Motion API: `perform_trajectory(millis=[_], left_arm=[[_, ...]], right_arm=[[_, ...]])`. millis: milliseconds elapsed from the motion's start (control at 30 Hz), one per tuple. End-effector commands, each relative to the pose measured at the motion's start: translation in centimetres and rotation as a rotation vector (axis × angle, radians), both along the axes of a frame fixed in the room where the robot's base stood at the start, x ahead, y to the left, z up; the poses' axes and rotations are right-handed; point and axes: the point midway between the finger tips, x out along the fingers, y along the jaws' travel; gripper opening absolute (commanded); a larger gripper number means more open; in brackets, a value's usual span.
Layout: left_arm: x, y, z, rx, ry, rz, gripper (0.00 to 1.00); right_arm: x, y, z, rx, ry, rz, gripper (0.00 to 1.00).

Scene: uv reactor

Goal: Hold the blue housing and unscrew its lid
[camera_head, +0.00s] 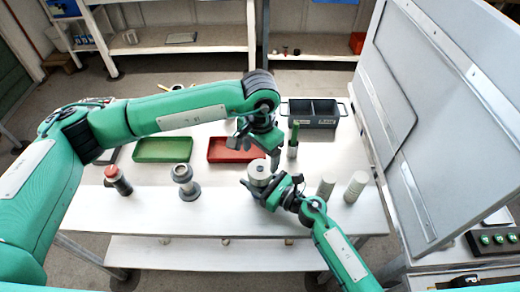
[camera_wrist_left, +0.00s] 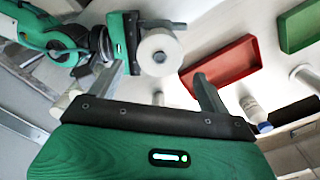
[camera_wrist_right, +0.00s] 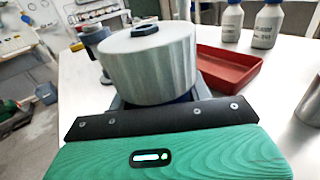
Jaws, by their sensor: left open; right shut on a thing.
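The housing's wide grey cylindrical lid (camera_wrist_right: 150,62) has a black hexagonal knob on top. A little of the blue housing (camera_wrist_right: 184,97) shows under it in the right wrist view. The lid also shows in the head view (camera_head: 259,170) and in the left wrist view (camera_wrist_left: 160,52). My right gripper (camera_head: 263,186) is shut on the housing just below the lid and holds it upright; its fingertips are mostly hidden. My left gripper (camera_head: 273,157) is open and empty, above and slightly right of the lid, apart from it.
A green tray (camera_head: 163,150) and a red tray (camera_head: 224,155) lie behind. A grey divided bin (camera_head: 313,122) is farther back. Two grey cylinders (camera_head: 326,186) (camera_head: 355,186) stand to the right. A red-topped part (camera_head: 118,180) and flanged grey part (camera_head: 185,182) stand left. A large panel (camera_head: 430,110) rises at right.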

Motion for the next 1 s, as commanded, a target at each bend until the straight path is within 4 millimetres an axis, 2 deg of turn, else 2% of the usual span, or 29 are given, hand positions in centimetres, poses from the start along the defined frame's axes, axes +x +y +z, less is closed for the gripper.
perform_trajectory(millis=[200, 400, 600, 833, 1000], left_arm=[[-0.1, 0.0, -3.5, 0.001, 0.003, 0.003, 0.79], [-0.1, 0.0, -6.1, 0.001, 0.002, 0.003, 0.79], [0.0, 0.0, -7.1, 0.001, 0.001, 0.003, 0.79], [0.0, 0.0, -7.1, 0.001, 0.000, 0.003, 0.79], [0.0, 0.0, -7.1, 0.001, 0.000, 0.003, 0.46]], right_arm=[[0.0, 0.0, -0.1, -0.002, 0.001, 0.000, 0.00], [0.0, 0.0, -0.1, -0.002, 0.001, 0.000, 0.00], [0.0, 0.0, -0.1, -0.002, 0.001, 0.000, 0.00], [0.0, 0.0, -0.1, -0.002, 0.001, 0.000, 0.00], [0.0, 0.0, -0.1, -0.002, 0.001, 0.000, 0.00]])
